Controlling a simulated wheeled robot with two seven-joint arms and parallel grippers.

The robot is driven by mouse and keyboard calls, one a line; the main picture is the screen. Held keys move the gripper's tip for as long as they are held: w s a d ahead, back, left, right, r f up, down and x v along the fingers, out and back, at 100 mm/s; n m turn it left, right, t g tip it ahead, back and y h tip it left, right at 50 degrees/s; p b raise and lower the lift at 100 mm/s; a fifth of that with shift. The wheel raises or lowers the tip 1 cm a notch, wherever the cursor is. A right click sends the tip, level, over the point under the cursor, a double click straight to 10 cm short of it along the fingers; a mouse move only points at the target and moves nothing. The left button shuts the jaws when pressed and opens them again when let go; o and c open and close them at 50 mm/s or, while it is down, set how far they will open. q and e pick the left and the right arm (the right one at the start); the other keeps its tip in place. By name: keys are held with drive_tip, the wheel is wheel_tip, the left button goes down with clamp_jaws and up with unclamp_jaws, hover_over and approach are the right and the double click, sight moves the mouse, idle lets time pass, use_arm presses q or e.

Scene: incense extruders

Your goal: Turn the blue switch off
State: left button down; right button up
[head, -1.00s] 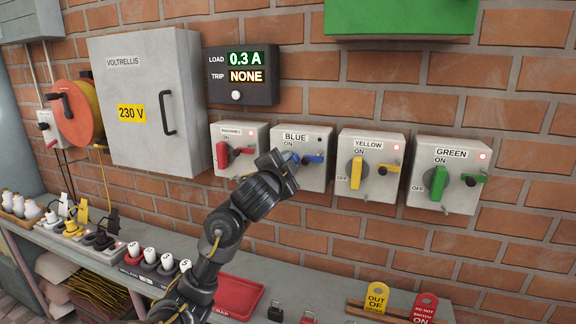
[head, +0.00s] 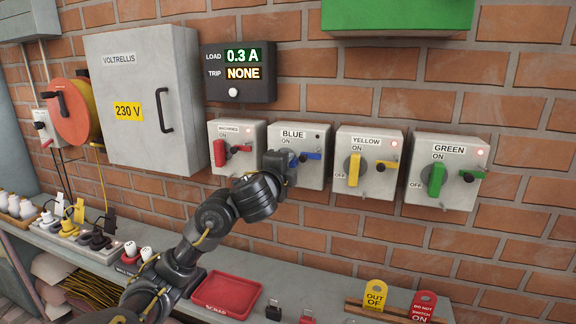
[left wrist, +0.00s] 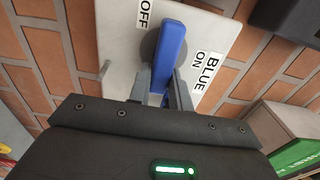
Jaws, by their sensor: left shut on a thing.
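The blue switch box (head: 316,176) hangs on the brick wall between the red and yellow ones. Its lamp looks dark. My left gripper (head: 284,166) is at its left side and hides the turning handle in the head view. In the left wrist view the blue handle (left wrist: 170,50) stands between the two fingers (left wrist: 162,88), which are shut on its near end. The handle lies crosswise on the panel, its far end beside the OFF label (left wrist: 145,13) and away from the ON label (left wrist: 200,58). My right gripper is not in view.
A red switch box (head: 227,170), yellow box (head: 370,190) and green box (head: 438,199) flank it, each with a lit lamp. A display (head: 240,75) reads 0.3 A and NONE. Below is a shelf with a red tray (head: 228,294), padlocks and tags.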

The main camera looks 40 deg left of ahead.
use_arm(q)
drive_tip(key=shift+f, duration=0.1)
drive_tip(key=c, duration=1.3)
unclamp_jaws()
